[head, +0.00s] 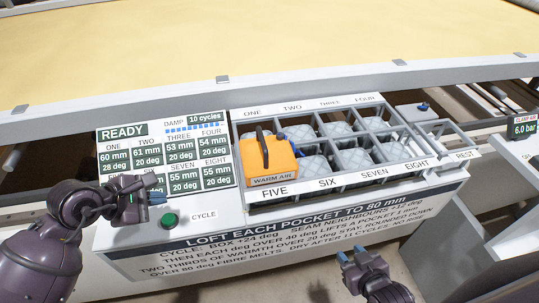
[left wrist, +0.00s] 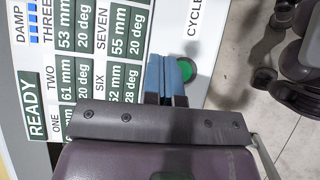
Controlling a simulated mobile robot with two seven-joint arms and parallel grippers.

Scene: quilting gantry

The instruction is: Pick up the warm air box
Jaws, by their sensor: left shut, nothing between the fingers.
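The warm air box (head: 270,163) is orange with a dark handle on top and a "WARM AIR" label. It sits at the left end of the pocket rack (head: 325,186), over the FIVE position, and hides that pocket. My left gripper (head: 157,198) is shut and empty, left of the box and near the green button (head: 169,220). In the left wrist view its blue fingers (left wrist: 168,76) are together beside the green button (left wrist: 186,70). My right gripper (head: 352,256) is in front of the console, apart from the box, with its blue fingertips spread.
A display panel (head: 123,131) reads READY and lists pocket heights and temperatures, with damp at 10 cycles. Grey quilted pockets (head: 353,160) fill the rack right of the box. An empty REST bracket (head: 447,139) is at the rack's right end. Yellow fabric (head: 270,45) lies behind.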

